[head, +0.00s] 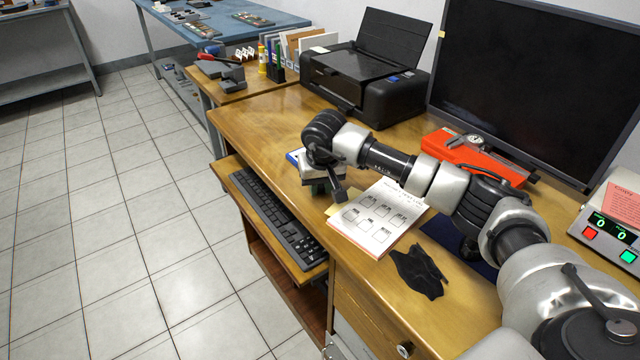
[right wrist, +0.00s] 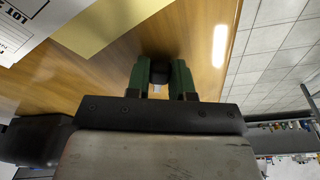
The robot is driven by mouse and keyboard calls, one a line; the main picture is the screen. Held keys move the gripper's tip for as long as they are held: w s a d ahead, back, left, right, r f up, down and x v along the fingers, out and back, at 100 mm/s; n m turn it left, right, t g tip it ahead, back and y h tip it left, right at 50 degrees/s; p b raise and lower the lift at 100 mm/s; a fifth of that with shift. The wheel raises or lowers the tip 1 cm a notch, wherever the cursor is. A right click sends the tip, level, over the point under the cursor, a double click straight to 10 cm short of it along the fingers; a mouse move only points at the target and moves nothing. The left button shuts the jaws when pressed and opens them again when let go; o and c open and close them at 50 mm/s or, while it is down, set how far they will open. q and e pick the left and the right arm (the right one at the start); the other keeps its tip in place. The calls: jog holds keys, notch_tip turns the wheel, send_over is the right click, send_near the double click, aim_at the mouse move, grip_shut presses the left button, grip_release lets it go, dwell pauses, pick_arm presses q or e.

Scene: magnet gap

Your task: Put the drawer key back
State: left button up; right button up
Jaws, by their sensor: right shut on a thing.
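My right gripper (head: 324,188) hangs over the front part of the wooden desk, left of the printed sheets. In the right wrist view its green fingers (right wrist: 160,78) are shut on a small dark rounded thing with a pale bit below it. It looks like the head of the drawer key (right wrist: 159,70), but most of it is hidden between the fingers. In the head view the gripper hides it. The drawer front (head: 372,312) is below the desk's front edge, with a dark round fitting (head: 405,348) on it. My left gripper is out of view.
Printed sheets (head: 378,218) and a black glove-like thing (head: 420,271) lie on the desk. A keyboard (head: 275,215) is on the pull-out shelf. A printer (head: 365,80), red case (head: 470,155), monitor (head: 540,85) and display box (head: 612,222) stand behind. Some desk between them is bare.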

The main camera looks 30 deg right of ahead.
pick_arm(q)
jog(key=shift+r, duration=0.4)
pick_arm(e)
jog(key=shift+f, duration=0.15)
jog(key=o, duration=0.8)
jog(key=shift+c, duration=0.2)
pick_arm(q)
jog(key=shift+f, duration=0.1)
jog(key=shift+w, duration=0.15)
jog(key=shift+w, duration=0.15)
pick_arm(e)
jog(key=shift+d, duration=0.1)
jog(key=shift+d+r+p, duration=0.1)
jog(key=shift+r+p, duration=0.4)
jog(key=shift+r, duration=0.1)
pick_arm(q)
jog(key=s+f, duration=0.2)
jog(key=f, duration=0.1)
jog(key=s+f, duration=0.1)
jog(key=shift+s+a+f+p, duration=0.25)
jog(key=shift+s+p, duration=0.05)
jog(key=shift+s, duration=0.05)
pick_arm(e)
jog(key=v, duration=1.2)
